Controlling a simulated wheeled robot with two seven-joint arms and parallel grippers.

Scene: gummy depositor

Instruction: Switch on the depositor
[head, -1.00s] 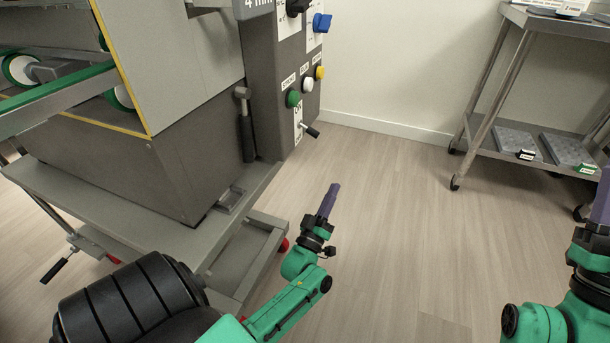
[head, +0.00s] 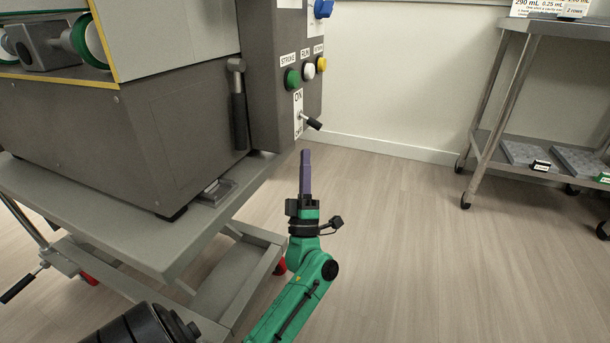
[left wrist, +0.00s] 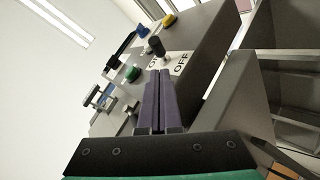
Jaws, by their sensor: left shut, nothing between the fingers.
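The depositor's grey control box (head: 268,95) carries a toggle switch with a black-tipped lever (head: 314,123) on a white ON/OFF plate (head: 298,105). In the head view the lever sticks out to the right and slants down, toward the plate's lower end. My left gripper (head: 305,153), with purple fingers, is shut and empty. It points up just below the lever, apart from it in the picture. In the left wrist view the shut fingers (left wrist: 158,73) point toward the lever's black knob (left wrist: 156,46); OFF is readable beside it. My right gripper is out of view.
Green (head: 292,79), white (head: 308,71) and yellow (head: 321,64) buttons sit above the switch. A hammer-shaped black handle (head: 238,105) hangs on the box's left. The machine's wheeled grey stand (head: 130,220) is left of my arm. A steel cart (head: 488,150) stands right; floor between is clear.

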